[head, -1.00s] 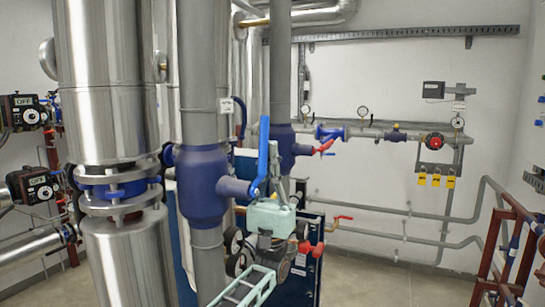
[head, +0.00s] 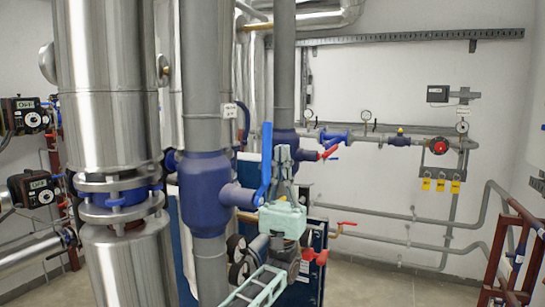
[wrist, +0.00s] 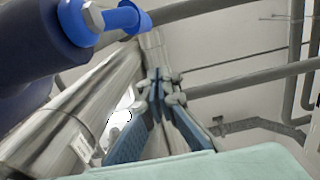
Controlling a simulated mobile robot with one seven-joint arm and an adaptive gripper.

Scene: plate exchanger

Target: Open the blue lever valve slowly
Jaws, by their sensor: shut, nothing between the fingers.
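The blue lever (head: 266,160) stands nearly upright in the head view, on the stub at the right side of the blue valve body (head: 205,190) in a grey vertical pipe. My gripper (head: 283,150) points up just right of the lever, its tips below the lever's top. A narrow gap shows between them in the picture; contact in depth cannot be told. In the wrist view, my gripper (wrist: 160,80) is shut and empty. The lever's blue hub with its bolt (wrist: 112,20) is at the upper left, apart from the fingers; most of the handle is out of view.
A large silver insulated pipe (head: 110,110) stands left of the valve. Another grey pipe (head: 284,80) rises close behind my gripper. A red-handled valve (head: 328,152) sits to the right, behind. Open floor (head: 370,285) shows at the lower right.

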